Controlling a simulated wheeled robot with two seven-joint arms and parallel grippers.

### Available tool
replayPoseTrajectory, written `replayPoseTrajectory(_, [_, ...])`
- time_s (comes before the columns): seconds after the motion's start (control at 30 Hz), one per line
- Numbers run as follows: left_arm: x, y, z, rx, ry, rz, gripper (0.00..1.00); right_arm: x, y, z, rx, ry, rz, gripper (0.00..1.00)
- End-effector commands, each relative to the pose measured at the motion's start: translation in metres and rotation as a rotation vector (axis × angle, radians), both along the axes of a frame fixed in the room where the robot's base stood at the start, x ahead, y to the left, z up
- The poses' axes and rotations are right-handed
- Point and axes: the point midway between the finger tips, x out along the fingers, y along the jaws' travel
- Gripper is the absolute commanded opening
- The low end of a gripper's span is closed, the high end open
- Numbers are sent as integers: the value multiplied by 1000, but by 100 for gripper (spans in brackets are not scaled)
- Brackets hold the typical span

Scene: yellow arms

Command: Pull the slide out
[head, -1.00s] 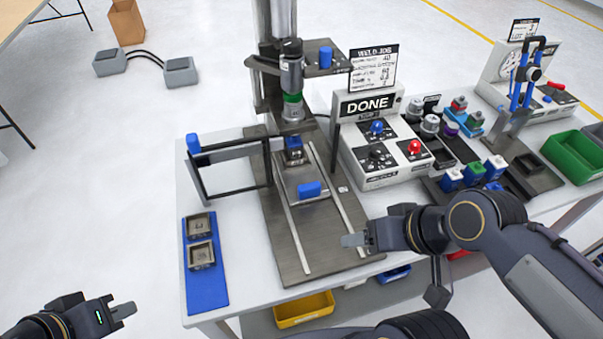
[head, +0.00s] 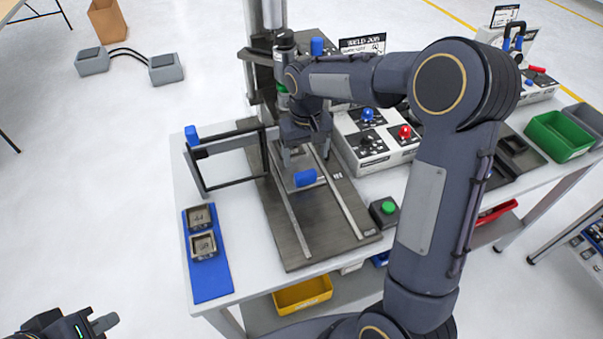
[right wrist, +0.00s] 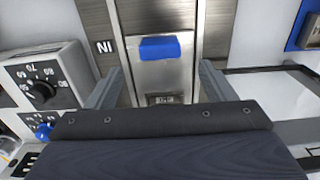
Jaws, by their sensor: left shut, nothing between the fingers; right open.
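The slide (head: 308,164) is a grey metal plate between two pale rails on the dark base, with a blue handle (head: 305,178) at its near end. My right gripper (head: 299,154) is above the slide, under the welding head, and partly hides the plate. In the right wrist view, the open fingers (right wrist: 158,85) stand apart on either side of the slide plate (right wrist: 150,75). The blue handle (right wrist: 160,48) lies beyond the fingertips, with nothing gripped. An "IN" label (right wrist: 104,47) reads upside down beside the rail. My left gripper (head: 104,324) is shut and empty at the lower left.
A black frame with a blue knob (head: 191,134) stands left of the slide. A blue mat (head: 212,282) holds two metal parts. A control box (head: 368,163) and a green button (head: 387,208) are at right. The base in front of the handle is clear.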

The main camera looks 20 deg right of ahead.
Motion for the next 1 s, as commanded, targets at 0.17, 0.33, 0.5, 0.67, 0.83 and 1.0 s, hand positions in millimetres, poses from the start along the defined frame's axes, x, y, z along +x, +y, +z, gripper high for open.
replayPoseTrajectory(0.17, [0, 0, 3, 0, 0, 0, 0, 0, -1, -19, -4, 6, 0, 76])
replayPoseTrajectory(0.33, [0, 0, 6, 0, 0, 0, 0, 0, 0, -48, -2, 6, 0, 76])
replayPoseTrajectory(0.5, [0, 0, 9, 0, 0, 0, 0, 0, 0, -69, -2, 5, 0, 76])
replayPoseTrajectory(0.67, [0, 0, 9, 0, 0, 0, 0, 0, 0, -77, -1, 2, 0, 76])
replayPoseTrajectory(0.83, [0, 0, 9, 0, 0, 0, 0, 0, 0, -78, -1, 1, 0, 76])
replayPoseTrajectory(1.0, [0, 0, 9, 0, 0, 0, 0, 0, 0, -77, -1, 1, 0, 62])
